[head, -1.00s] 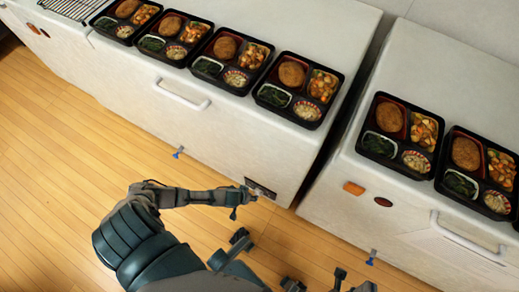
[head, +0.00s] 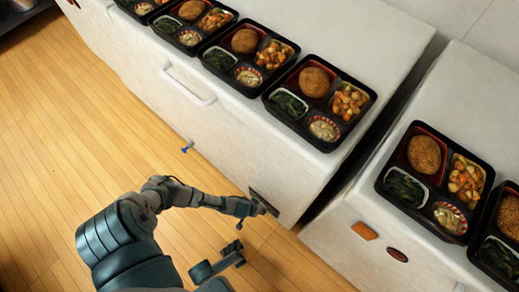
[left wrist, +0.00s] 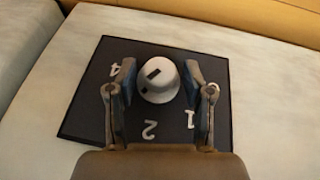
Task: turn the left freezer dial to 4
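The freezer dial (left wrist: 158,82) is a white round knob with a dark mark at its upper left, on a dark panel (left wrist: 85,112). White numerals 4, 2 and 1 show around it; the mark points roughly toward the upper right or lower left, which I cannot settle. My left gripper (left wrist: 159,84) has one finger on each side of the knob, with narrow gaps visible, so it looks open around it. In the head view my left gripper (head: 256,207) is at the dark panel (head: 265,201) on the left freezer's (head: 235,125) front, low at its right end.
Several black bento trays (head: 271,97) line the left freezer's top. A second white freezer (head: 345,205) stands to the right across a narrow dark gap, also bearing trays. A white handle (head: 187,88) projects from the left freezer's front. The wooden floor (head: 70,130) is open in front.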

